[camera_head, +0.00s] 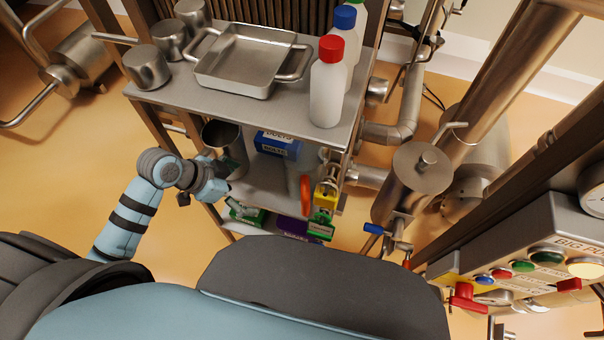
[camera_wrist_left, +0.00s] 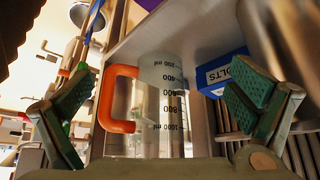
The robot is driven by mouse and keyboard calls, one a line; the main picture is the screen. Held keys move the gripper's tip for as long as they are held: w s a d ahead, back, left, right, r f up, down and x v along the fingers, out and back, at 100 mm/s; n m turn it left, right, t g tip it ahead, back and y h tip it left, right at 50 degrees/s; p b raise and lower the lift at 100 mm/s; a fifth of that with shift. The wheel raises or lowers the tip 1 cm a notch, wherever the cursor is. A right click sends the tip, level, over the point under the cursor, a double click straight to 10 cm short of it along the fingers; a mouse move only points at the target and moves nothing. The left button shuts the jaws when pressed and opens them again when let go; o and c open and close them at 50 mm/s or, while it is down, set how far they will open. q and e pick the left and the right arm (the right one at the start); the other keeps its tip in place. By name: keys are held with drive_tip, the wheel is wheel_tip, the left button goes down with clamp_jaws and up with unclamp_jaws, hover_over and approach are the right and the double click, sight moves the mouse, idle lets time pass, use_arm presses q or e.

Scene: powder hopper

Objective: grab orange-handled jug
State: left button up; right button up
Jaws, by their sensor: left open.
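The orange-handled jug is a clear measuring jug with black millilitre marks. In the left wrist view the jug (camera_wrist_left: 165,110) stands between my spread fingers, with its orange handle on the left side. In the head view the orange handle (camera_head: 305,195) shows on the shelf under the top, at the right; the clear body is hard to make out. My left gripper (camera_head: 212,178) is at the left side of that shelf, apart from the handle. In the left wrist view the left gripper (camera_wrist_left: 162,112) is open and empty. My right gripper is not in view.
A blue labelled box (camera_head: 277,145) and a metal pot (camera_head: 224,145) are on the same shelf. A yellow padlock-like item (camera_head: 325,198) is close to the handle. The shelf top (camera_head: 200,97) holds a metal tray (camera_head: 248,62), metal cups and capped bottles.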

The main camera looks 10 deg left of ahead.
sight(287, 171)
use_arm(q)
drive_tip(key=w+d, duration=0.2)
drive_tip(key=d, duration=0.1)
drive_tip(key=w+d, duration=0.2)
drive_tip(key=w, duration=0.1)
drive_tip(key=w+d, duration=0.2)
drive_tip(key=d, duration=0.1)
drive_tip(key=shift+w+d+f, duration=0.1)
drive_tip(key=shift+w+d, duration=0.05)
drive_tip(key=shift+d, duration=0.15)
drive_tip(key=b+x, duration=0.1)
drive_tip(key=x, duration=0.4)
drive_tip(key=shift+a+f+b, duration=0.1)
drive_tip(key=shift+a+b, duration=0.05)
drive_tip(key=shift+b, duration=0.15)
drive_tip(key=c, duration=1.3)
